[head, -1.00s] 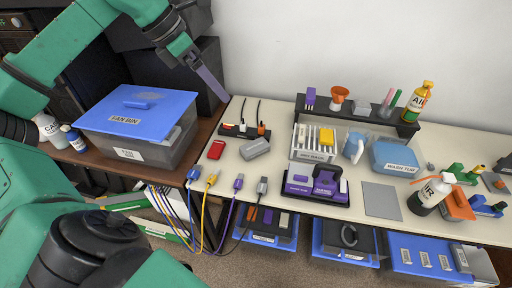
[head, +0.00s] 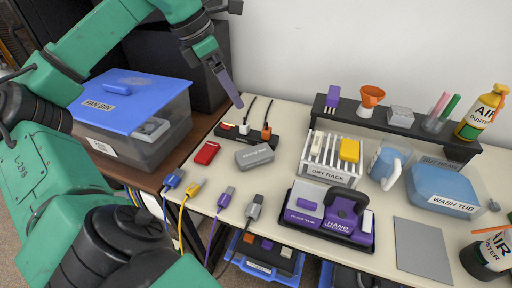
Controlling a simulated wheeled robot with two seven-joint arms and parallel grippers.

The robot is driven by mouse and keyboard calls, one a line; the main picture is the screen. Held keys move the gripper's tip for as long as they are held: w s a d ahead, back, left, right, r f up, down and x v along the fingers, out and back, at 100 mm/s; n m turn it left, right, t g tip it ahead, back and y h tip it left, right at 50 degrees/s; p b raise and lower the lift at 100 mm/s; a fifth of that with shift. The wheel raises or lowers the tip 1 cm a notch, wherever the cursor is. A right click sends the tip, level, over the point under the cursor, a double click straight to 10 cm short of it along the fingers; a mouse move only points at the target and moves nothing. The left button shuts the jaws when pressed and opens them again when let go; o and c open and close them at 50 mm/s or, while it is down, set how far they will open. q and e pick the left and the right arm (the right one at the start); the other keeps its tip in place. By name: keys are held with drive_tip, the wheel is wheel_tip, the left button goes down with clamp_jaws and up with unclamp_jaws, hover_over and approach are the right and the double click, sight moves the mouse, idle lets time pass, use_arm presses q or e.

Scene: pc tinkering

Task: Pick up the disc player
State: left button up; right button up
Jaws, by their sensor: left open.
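No object in the head view carries a readable disc player label. A small flat grey case (head: 254,156) with a faint label lies on the table's left part and may be it; I cannot tell for sure. My left gripper (head: 229,85) hangs above and behind the grey case, its long grey-purple finger pointing down and right. It is open and apart from the case, with nothing seen in it. The second finger is not clearly visible. My right gripper is out of view.
A red case (head: 207,153) lies left of the grey case, a dark power strip (head: 228,131) behind. Cable plugs (head: 223,197) line the front edge. The dry rack (head: 331,173) and hand vacuum base (head: 318,229) stand right. The fan bin (head: 140,143) stands left.

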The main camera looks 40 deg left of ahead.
use_arm(q)
wheel_tip(320, 180, down, 9)
drive_tip(key=b, duration=0.8)
hover_over(254, 153)
drive_tip(key=s+a, duration=0.1)
drive_tip(key=s, duration=0.1)
drive_tip(key=f, duration=0.8)
drive_tip(key=shift+s+f, duration=0.15)
drive_tip(key=shift+s, duration=0.05)
drive_tip(key=x, duration=0.5)
drive_tip(key=shift+w+f, duration=0.2)
drive_tip(key=shift+f, duration=0.05)
drive_tip(key=c, duration=1.5)
drive_tip(key=shift+r, duration=0.1)
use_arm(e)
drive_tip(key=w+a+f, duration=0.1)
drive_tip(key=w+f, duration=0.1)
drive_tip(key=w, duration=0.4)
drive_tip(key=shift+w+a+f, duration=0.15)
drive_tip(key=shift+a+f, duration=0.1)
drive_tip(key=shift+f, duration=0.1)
use_arm(q)
drive_tip(key=shift+r, duration=0.1)
